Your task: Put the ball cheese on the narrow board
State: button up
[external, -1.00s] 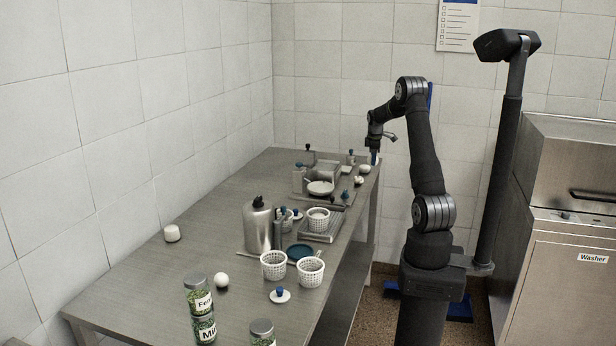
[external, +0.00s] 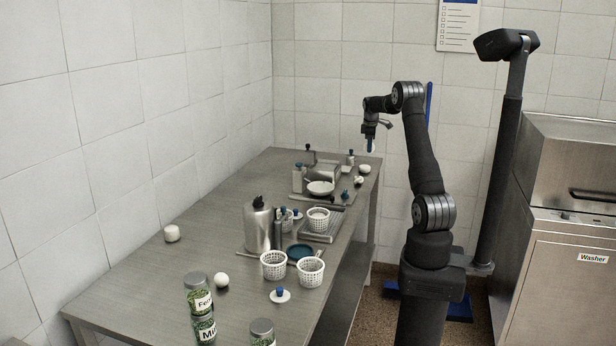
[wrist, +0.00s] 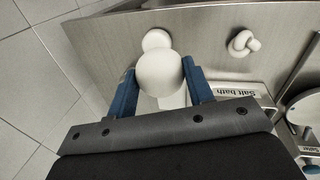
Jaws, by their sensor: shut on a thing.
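My gripper (external: 370,148) is raised above the far right end of the table. In the wrist view its two blue fingers (wrist: 160,85) are shut on a round white ball cheese (wrist: 160,72), held clear of the tabletop. Another rounded white piece (wrist: 156,40) shows partly behind the ball, and a pale shape below it is mostly hidden. A white knotted cheese (wrist: 243,43) lies to the right. In the external view the held ball is small and partly covered by the fingers. I cannot clearly pick out the narrow board.
White perforated baskets (external: 273,265) stand at the table's middle and front. Another white ball (external: 222,280) lies near the jars. The left tabletop is mostly clear.

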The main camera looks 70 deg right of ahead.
jog(key=w+f, duration=0.2)
jog(key=w, duration=0.1)
jog(key=w+f, duration=0.2)
jog(key=w, duration=0.2)
jog(key=w+f, duration=0.2)
jog(key=w, duration=0.1)
jog(key=shift+w+a+f, duration=0.15)
jog(key=shift+w+a, duration=0.1)
jog(key=shift+a, duration=0.1)
jog(key=shift+a+x, duration=0.2)
jog(key=shift+x, duration=0.75)
jog(key=shift+a+x, duration=0.25)
jog(key=shift+x, duration=0.75)
jog(key=shift+f, duration=0.2)
jog(key=o, duration=0.6)
jog(key=shift+f, duration=0.1)
jog(key=shift+c, duration=0.2)
jog(key=o, duration=0.4)
jog(key=shift+o, duration=0.2)
jog(key=v, duration=1.2)
jog(key=shift+r, duration=0.2)
